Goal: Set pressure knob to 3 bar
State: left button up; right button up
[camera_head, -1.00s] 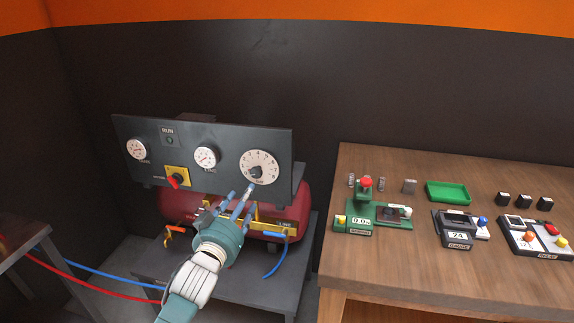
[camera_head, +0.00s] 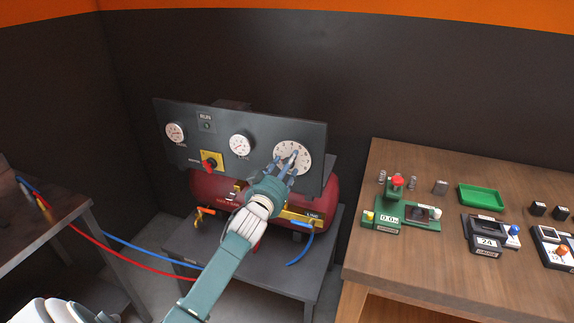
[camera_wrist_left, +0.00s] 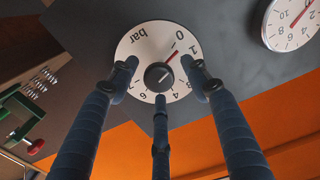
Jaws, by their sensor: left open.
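The pressure knob (camera_wrist_left: 159,76) is a small dark knob at the centre of a round white dial (camera_head: 305,161) marked in bar, at the right of the dark panel. In the left wrist view the dial (camera_wrist_left: 150,40) appears turned over, and a red pointer line points between 0 and 1. My left gripper (camera_head: 286,163) is open in front of the dial. In the wrist view its three fingers (camera_wrist_left: 160,78) are spread around the knob, with no clear contact seen. In the head view the fingers hide the knob. My right gripper is not in view.
The panel (camera_head: 180,112) also carries two gauges (camera_head: 175,132) and a red switch (camera_head: 209,163) on a yellow plate. A red tank (camera_head: 207,187) sits below it. A wooden table (camera_head: 400,285) with several devices stands at the right. Red and blue hoses (camera_head: 140,248) run at the left.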

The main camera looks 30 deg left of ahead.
pick_arm(q)
jog(key=c, duration=1.1)
jog(key=shift+c, duration=0.2)
jog(key=shift+r+m, duration=0.15)
jog(key=shift+m, duration=0.25)
jog(key=shift+d+m+p, duration=0.1)
jog(key=shift+m+p, duration=0.55)
jog(key=shift+m, duration=6.75)
